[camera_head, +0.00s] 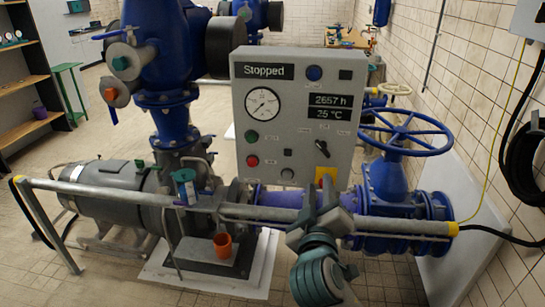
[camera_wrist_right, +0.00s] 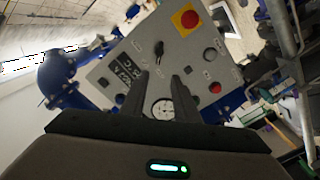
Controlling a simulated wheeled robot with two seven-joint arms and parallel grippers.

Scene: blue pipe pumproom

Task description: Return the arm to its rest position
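My right gripper (camera_head: 318,193) is in front of the lower part of the grey control panel (camera_head: 292,180), close to the horizontal rail (camera_head: 240,211). In the right wrist view the gripper (camera_wrist_right: 161,88) has its two dark fingers apart, with nothing between them. The panel (camera_wrist_right: 205,60) fills the view beyond the fingertips, looking tilted; I cannot tell the exact distance to it. The panel's display reads Stopped (camera_head: 264,71). My left gripper is not in view.
The grey rail with yellow ends runs across the front. Behind it are a blue handwheel valve (camera_head: 405,135), a grey motor (camera_head: 112,185) and a blue pump (camera_head: 165,60). A tiled wall (camera_head: 480,90) bounds the right.

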